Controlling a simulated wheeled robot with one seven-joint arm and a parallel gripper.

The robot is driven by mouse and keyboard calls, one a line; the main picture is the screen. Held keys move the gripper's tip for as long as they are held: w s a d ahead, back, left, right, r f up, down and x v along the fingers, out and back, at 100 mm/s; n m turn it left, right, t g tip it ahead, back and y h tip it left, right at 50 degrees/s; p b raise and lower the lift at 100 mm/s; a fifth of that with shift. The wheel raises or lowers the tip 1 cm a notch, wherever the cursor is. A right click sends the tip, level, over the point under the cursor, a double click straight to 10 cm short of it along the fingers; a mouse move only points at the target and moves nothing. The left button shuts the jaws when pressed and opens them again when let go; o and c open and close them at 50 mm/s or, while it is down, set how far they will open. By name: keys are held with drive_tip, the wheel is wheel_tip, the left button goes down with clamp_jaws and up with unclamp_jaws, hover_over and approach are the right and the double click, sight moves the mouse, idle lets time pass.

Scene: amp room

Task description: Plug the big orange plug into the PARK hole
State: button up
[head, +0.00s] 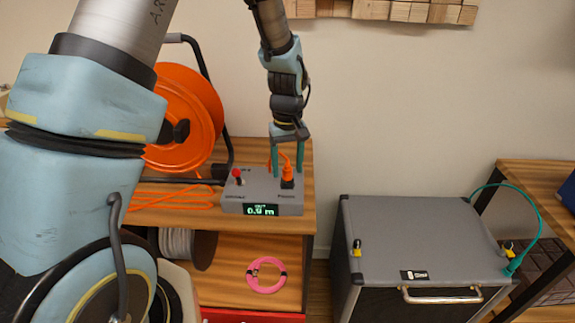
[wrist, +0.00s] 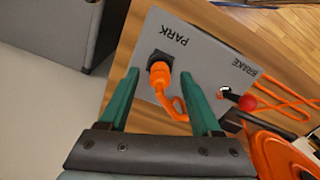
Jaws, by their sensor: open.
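The big orange plug (wrist: 161,76) sits in the dark socket beside the PARK label on the grey box (head: 237,207). In the head view the plug (head: 287,170) stands upright at the box's right end. Its body covers the PARK hole, so I cannot tell how deep it is. Its orange cable bends away toward the box's edge. My gripper (head: 287,175) is open, pointing down, with one teal finger on each side of the plug. In the wrist view both fingers (wrist: 158,75) are apart from the plug, with gaps on both sides.
A red-tipped BRAKE lever (head: 238,174) stands at the box's left, near a lit display (head: 262,210). An orange cable reel (head: 184,118) is behind on the wooden shelf. A grey amp case (head: 420,235) with a green cable (head: 520,258) stands to the right.

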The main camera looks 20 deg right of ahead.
wheel_tip(320, 180, up, 11)
drive_tip(key=b, duration=0.2)
idle(0.4)
drive_tip(key=shift+a+f, duration=0.1)
idle(0.3)
drive_tip(key=s+a+f, duration=0.1)
drive_tip(key=s+a, duration=0.1)
drive_tip(key=a, duration=1.3)
drive_tip(key=s+a+f+t, duration=0.1)
drive_tip(key=s+a, duration=0.1)
drive_tip(key=a, duration=1.3)
drive_tip(key=shift+f+t, duration=0.3)
drive_tip(key=shift+w, duration=0.1)
drive_tip(key=shift+c, duration=0.4)
